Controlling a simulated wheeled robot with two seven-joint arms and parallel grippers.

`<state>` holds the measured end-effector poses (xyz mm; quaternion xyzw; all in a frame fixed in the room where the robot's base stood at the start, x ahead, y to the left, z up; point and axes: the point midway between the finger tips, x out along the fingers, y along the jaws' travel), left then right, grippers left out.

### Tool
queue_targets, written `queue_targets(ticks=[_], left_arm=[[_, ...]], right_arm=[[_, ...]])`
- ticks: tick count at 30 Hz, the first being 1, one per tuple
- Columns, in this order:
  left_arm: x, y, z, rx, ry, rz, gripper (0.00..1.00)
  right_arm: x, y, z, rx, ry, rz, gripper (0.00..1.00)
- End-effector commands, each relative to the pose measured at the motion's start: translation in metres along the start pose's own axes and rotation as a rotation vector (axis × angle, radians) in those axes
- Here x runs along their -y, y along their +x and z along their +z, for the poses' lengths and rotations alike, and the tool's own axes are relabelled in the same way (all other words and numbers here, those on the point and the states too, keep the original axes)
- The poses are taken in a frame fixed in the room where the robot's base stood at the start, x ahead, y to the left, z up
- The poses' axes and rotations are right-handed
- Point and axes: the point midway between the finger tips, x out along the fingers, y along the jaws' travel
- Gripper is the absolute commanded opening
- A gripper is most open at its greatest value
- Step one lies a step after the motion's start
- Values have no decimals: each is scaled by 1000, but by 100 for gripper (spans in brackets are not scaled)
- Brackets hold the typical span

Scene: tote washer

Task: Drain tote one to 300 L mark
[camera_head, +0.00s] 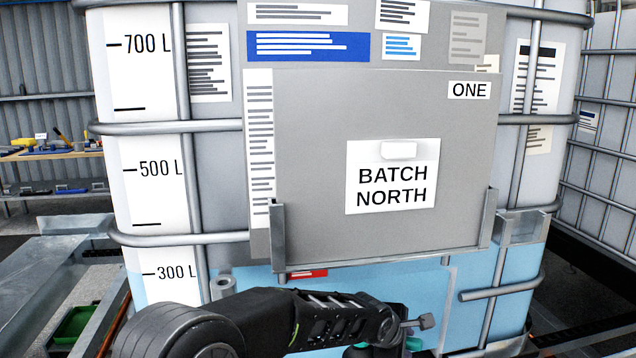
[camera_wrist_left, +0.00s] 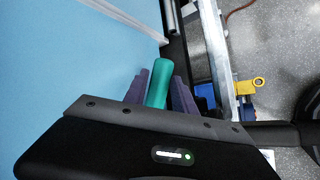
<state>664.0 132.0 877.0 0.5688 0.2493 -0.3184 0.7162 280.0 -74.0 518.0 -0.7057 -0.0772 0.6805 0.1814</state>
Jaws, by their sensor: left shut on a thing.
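Tote one (camera_head: 220,150) is a large translucent caged tank with a grey board marked "ONE" and a "BATCH NORTH" card (camera_head: 392,190). Its scale strip (camera_head: 150,210) shows 700 L, 500 L and 300 L marks. Blue liquid (camera_head: 490,275) fills the lower part; its top lies close to the 300 L mark (camera_head: 175,272), the exact gap hard to tell. My left gripper is low in front of the tote, mostly hidden by my arm in the head view. In the left wrist view my left gripper (camera_wrist_left: 160,90) is shut on a teal handle (camera_wrist_left: 160,82). The outlet is hidden.
Another caged tote (camera_head: 605,130) stands at the right. A bench with tools (camera_head: 50,150) is at the back left. Metal rails (camera_head: 60,260) run beside the tote, with a green bin (camera_head: 75,325) at lower left. A yellow fitting (camera_wrist_left: 250,87) shows in the left wrist view.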

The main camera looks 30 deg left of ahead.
Motion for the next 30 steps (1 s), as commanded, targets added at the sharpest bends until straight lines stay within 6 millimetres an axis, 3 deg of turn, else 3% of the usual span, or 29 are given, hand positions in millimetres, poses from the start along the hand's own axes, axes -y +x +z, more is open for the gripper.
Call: queue_targets(ticks=[16, 30], left_arm=[[5, 3, -1, -7, -5, -11, 0], [-2, 13, -6, -99, -102, 19, 0]], right_arm=[[-1, 2, 0, 0, 0, 0, 76], [-9, 24, 0, 0, 0, 0, 76]])
